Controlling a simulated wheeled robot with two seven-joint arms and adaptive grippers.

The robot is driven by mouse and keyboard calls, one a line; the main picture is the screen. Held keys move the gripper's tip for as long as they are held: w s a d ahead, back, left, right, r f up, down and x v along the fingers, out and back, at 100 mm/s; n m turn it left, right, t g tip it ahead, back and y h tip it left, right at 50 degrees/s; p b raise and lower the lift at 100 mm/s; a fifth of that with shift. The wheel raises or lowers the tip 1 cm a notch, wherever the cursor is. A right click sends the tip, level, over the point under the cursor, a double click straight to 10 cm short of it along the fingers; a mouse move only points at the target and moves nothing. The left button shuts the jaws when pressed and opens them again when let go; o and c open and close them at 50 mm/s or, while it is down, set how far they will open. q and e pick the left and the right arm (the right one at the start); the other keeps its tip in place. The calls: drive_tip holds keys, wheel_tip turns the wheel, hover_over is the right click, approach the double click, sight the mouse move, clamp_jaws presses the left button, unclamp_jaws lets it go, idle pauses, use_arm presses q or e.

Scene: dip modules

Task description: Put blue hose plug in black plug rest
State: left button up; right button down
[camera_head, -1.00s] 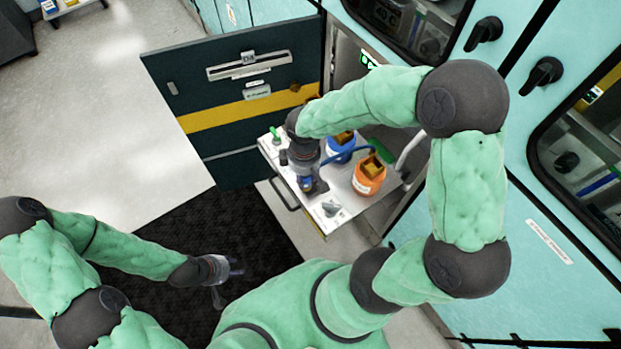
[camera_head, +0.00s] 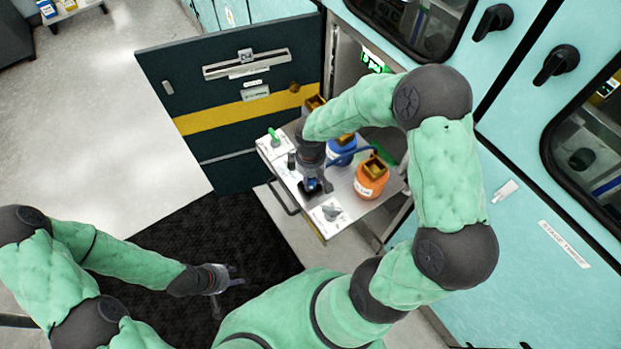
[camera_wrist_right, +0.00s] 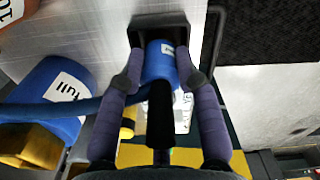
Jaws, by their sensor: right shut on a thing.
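My right gripper (camera_head: 314,178) is over the pull-out shelf and shut on the blue hose plug (camera_head: 311,186). In the right wrist view the blue plug (camera_wrist_right: 160,63) lies between the two fingers, with a black end toward the camera and a blue hose running left. The square black plug rest (camera_wrist_right: 150,21) is directly beyond the plug's far end, which overlaps it in view. I cannot tell how deep the plug sits in it. My left gripper (camera_head: 228,279) is open and empty over the black floor mat, away from the shelf.
On the shelf (camera_head: 345,205), a blue bottle (camera_head: 341,151) and an orange bottle (camera_head: 371,181) stand right of my right gripper. A green-topped fitting (camera_head: 274,138) is at the shelf's left corner, a grey knob (camera_head: 331,211) at its front. The open dark door (camera_head: 235,110) stands behind left.

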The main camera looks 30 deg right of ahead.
drive_tip(key=shift+f, duration=0.15)
drive_tip(key=c, duration=0.9)
unclamp_jaws()
